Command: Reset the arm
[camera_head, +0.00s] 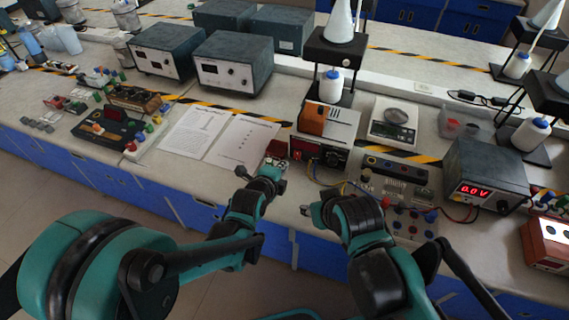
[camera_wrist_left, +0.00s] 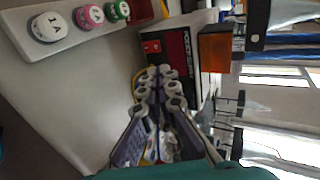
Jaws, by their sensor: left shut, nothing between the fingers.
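My left gripper (camera_head: 275,170) is at the front edge of the bench, next to a small dark red box with round terminals (camera_head: 279,149). In the left wrist view its two fingers (camera_wrist_left: 158,75) are together with nothing between them. My right gripper (camera_head: 307,209) is low at the bench's front edge, mostly hidden by its own wrist, so its fingers cannot be made out. Both arms, teal and black, reach up from the bottom of the head view.
Ahead stand an orange-and-black instrument (camera_head: 329,122) and a meter with a red display (camera_head: 487,179). A terminal board (camera_head: 395,180) lies right of my right wrist. Printed sheets (camera_head: 243,141) lie left. The floor (camera_head: 60,185) in front is clear.

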